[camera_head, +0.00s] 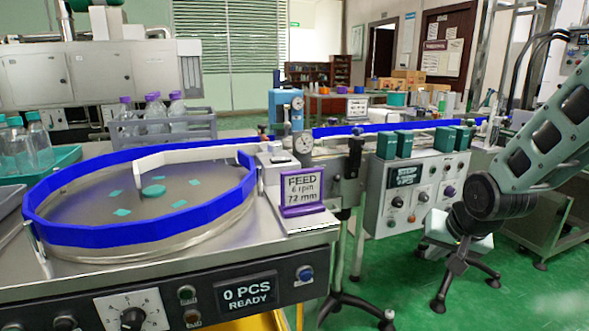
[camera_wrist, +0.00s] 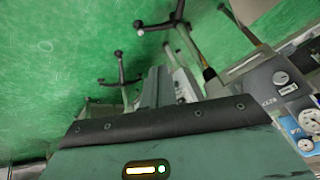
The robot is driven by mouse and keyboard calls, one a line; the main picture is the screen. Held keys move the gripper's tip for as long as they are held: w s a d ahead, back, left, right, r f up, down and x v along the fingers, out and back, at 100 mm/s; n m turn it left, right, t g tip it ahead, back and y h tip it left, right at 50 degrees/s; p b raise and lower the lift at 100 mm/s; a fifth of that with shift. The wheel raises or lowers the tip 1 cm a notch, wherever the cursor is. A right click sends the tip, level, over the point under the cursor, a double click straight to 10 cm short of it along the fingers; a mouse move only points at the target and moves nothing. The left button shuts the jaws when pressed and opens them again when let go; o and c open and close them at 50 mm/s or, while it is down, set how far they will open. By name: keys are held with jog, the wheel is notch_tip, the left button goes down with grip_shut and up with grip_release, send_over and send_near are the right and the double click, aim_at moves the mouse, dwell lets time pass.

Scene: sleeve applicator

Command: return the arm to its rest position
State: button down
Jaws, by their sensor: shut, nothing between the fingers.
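My arm (camera_head: 545,140) comes in at the right edge of the head view, with pale green links and a black joint (camera_head: 490,197). It slants down to the left, in front of the machine line and above the green floor. In the wrist view, the dark housing of my gripper (camera_wrist: 165,90) fills the bottom, with a small lit indicator on it. The grey fingers beyond it look closed together, with nothing seen between them. The gripper points toward the green floor. Its fingertips cannot be made out clearly in the head view.
A blue-rimmed turntable (camera_head: 140,228) stands at the left, with small teal pieces on it. A control cabinet (camera_head: 415,190) stands just left of my arm. Open green floor (camera_head: 540,300) lies at lower right.

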jog(key=s+d+n+g, duration=0.3)
jog(key=s+n, duration=0.1)
jog(key=s, duration=1)
jog(key=s+a+r+n+g, duration=0.3)
jog(key=s+a+n, duration=0.5)
jog(key=s+a, duration=0.85)
notch_tip(320, 180, up, 21)
jog(key=w+a+p, duration=0.1)
jog(key=w+p, duration=0.1)
jog(key=p, duration=1.9)
jog(key=shift+w+a+m, duration=0.15)
jog(key=shift+w+m, duration=0.15)
jog(key=shift+f, duration=0.15)
